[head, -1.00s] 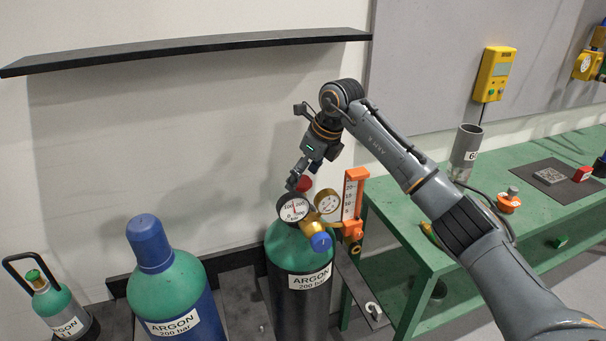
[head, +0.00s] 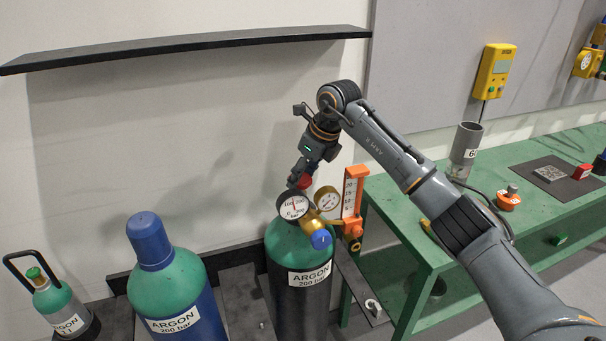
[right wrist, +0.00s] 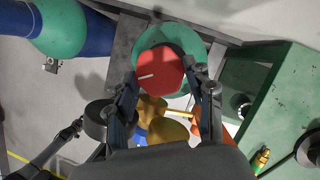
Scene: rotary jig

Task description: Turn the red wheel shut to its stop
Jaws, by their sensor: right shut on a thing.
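The red wheel (right wrist: 160,72) sits on top of the middle green-shouldered argon cylinder (head: 290,246). In the head view only a bit of the wheel (head: 305,182) shows behind the gauges. My right gripper (head: 302,176) is at the wheel from above. In the right wrist view its two fingers (right wrist: 161,86) stand on either side of the wheel and are shut on it. A white mark shows on the wheel's face. My left gripper is in neither view.
A regulator with a white-faced gauge (head: 293,205), a brass gauge (head: 327,199), a blue knob (head: 321,239) and an orange flow meter (head: 352,193) is close below the gripper. A blue-capped cylinder (head: 168,283) stands left. A green bench (head: 405,215) is at right.

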